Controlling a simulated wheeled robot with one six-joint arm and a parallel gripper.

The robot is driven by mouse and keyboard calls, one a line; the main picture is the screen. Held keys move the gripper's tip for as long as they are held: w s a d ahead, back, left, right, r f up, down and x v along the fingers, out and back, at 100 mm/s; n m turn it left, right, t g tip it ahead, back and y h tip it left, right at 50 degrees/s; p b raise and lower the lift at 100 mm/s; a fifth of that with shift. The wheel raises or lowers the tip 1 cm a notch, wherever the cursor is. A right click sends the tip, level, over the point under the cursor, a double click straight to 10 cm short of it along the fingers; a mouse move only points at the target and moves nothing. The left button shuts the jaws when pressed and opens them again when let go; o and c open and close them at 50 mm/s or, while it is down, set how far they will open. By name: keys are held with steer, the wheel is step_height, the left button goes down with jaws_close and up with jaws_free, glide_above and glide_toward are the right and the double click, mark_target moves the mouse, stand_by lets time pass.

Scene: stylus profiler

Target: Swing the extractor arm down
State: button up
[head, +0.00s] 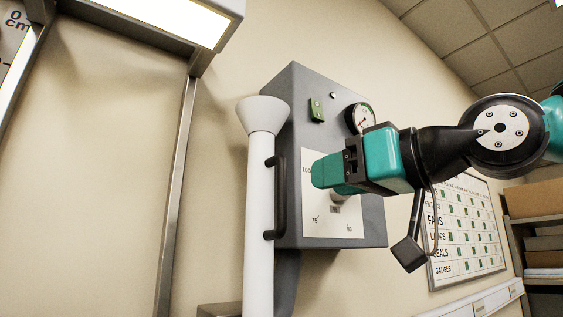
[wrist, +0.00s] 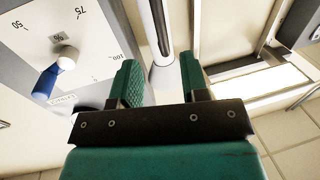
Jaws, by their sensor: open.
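The extractor arm is a white tube (head: 260,210) with a flared hood (head: 262,114) on top, standing upright at the left side of a grey wall unit (head: 292,90). A black bar handle (head: 279,200) runs along the tube's right side. My gripper (head: 322,172) is open and empty, to the right of the handle and apart from it in the head view. In the wrist view the white tube (wrist: 146,25) and its dark handle (wrist: 161,28) show beyond my open fingers (wrist: 158,82), roughly in line with the gap. How far off they are is hard to tell.
The grey unit carries a dial plate (wrist: 84,22) with a white and blue knob (wrist: 66,57), a green switch (head: 317,109) and a gauge (head: 361,118). A lit lamp housing (head: 170,18) hangs upper left. A chart board (head: 463,235) and shelves (head: 540,225) are at right.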

mark_target(285, 189)
steer(key=p+x, duration=0.5)
steer(key=x, duration=0.4)
steer(key=shift+r, duration=0.1)
steer(key=shift+w+a, duration=0.35)
steer(key=shift+a, duration=0.1)
steer(key=shift+f, duration=0.2)
jaws_close()
